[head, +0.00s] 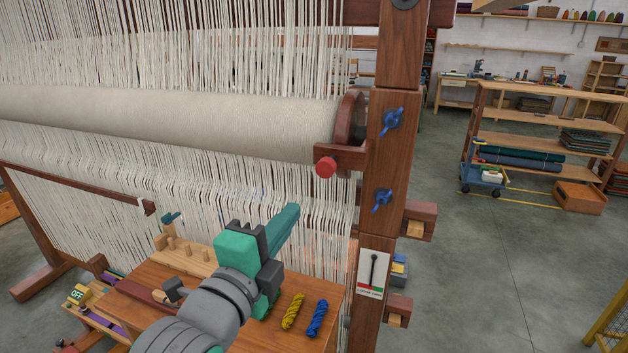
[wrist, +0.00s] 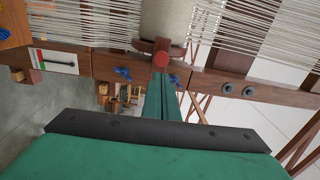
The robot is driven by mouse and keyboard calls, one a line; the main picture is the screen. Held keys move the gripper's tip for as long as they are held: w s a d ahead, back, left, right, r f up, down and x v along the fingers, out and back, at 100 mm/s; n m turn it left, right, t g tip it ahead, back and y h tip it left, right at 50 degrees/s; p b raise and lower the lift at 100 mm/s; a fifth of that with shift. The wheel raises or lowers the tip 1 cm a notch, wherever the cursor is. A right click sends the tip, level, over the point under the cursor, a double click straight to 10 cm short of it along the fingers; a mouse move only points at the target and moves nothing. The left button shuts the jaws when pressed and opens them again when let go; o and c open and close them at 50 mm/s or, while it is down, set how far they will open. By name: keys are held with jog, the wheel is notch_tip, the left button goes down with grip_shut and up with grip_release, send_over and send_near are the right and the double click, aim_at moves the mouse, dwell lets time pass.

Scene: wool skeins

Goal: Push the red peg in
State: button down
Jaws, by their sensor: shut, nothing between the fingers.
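The red peg (head: 326,167) is a round red knob standing out from a dark wooden block beside the end of the cloth roll, on the loom's right post. In the wrist view the red peg (wrist: 161,60) shows end-on, just beyond my fingertips. My gripper (head: 293,211) has green fingers that lie together with nothing between them. In the head view they point up and right, below and left of the peg, apart from it. In the wrist view my gripper (wrist: 165,82) points at the peg; the exact gap is hard to tell.
The loom's right post (head: 390,150) carries blue wing knobs (head: 392,119) and a lever plate (head: 373,272). White warp threads (head: 200,180) hang close behind my gripper. A wooden bench (head: 330,300) below holds yellow (head: 293,311) and blue skeins (head: 317,318). Open floor lies right.

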send_near(324, 171)
jog(key=x, duration=0.4)
jog(key=shift+w+d, duration=0.2)
jog(key=shift+w, duration=0.1)
jog(key=shift+w+a, duration=0.15)
jog(key=shift+w, duration=0.4)
jog(key=shift+w+d, duration=0.15)
jog(key=shift+d, duration=0.15)
